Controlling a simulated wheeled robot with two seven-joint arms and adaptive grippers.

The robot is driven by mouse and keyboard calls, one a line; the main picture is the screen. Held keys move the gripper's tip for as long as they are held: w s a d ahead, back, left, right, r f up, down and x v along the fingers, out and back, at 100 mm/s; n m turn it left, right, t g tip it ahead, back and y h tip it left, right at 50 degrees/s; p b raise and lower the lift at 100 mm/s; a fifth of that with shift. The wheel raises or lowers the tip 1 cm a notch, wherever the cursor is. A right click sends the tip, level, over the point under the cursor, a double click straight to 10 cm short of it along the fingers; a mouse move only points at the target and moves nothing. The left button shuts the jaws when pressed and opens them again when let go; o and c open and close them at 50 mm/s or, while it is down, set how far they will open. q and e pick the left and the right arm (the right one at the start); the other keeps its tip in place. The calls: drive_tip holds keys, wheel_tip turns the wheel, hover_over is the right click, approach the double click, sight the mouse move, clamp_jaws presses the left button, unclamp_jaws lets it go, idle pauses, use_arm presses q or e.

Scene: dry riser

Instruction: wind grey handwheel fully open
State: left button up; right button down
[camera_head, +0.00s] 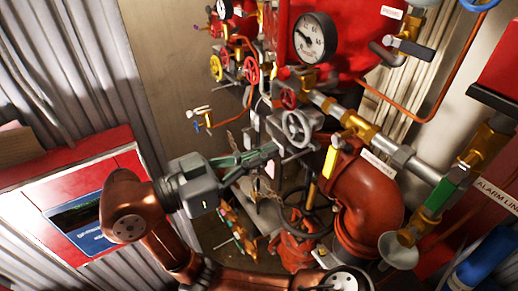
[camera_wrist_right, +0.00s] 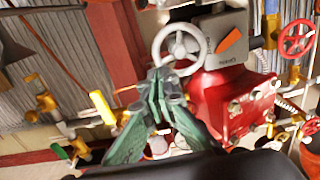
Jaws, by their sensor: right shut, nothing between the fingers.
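The grey handwheel (camera_head: 297,128) is a spoked ring on a grey valve body, above a large red pipe elbow in the head view. In the right wrist view the handwheel (camera_wrist_right: 180,48) stands just beyond the fingertips. My right gripper (camera_head: 272,151) has green fingers pointing at the wheel from its left. In the right wrist view my right gripper (camera_wrist_right: 163,76) has its fingers together and empty, just under the wheel's lower rim. I cannot tell whether the tips touch the rim. My left gripper is not in view.
A red pipe elbow (camera_head: 366,207) and a yellow-handled valve (camera_head: 330,162) are below and right of the wheel. A pressure gauge (camera_head: 314,38) and red and yellow small wheels are above. A red handwheel (camera_wrist_right: 297,40) is at right in the wrist view. A red cabinet (camera_head: 75,165) is left.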

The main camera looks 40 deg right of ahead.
sight(304, 138)
drive_tip(key=w+d+r+p, duration=0.1)
drive_tip(key=d+r+p, duration=0.1)
drive_tip(key=d, duration=0.1)
drive_tip(key=w+d+r+p, duration=0.1)
drive_tip(key=p, duration=0.1)
drive_tip(key=shift+w+d+r, duration=0.15)
drive_tip(key=shift+w+r, duration=0.15)
drive_tip(key=shift+w, duration=0.05)
drive_tip(key=w+f+b, duration=0.2)
drive_tip(key=f, duration=0.1)
drive_tip(key=w+f+b, duration=0.1)
drive_tip(key=f, duration=0.1)
drive_tip(key=shift+w+d, duration=0.3)
drive_tip(key=shift+w, duration=0.1)
drive_tip(key=s+f+b, duration=0.3)
drive_tip(key=shift+s+a, duration=0.1)
drive_tip(key=s+r, duration=0.1)
drive_tip(key=s+r+p, duration=0.2)
drive_tip(key=s+r, duration=0.1)
drive_tip(key=shift+d, duration=0.25)
drive_tip(key=shift+s+d, duration=0.1)
drive_tip(key=shift+d, duration=0.8)
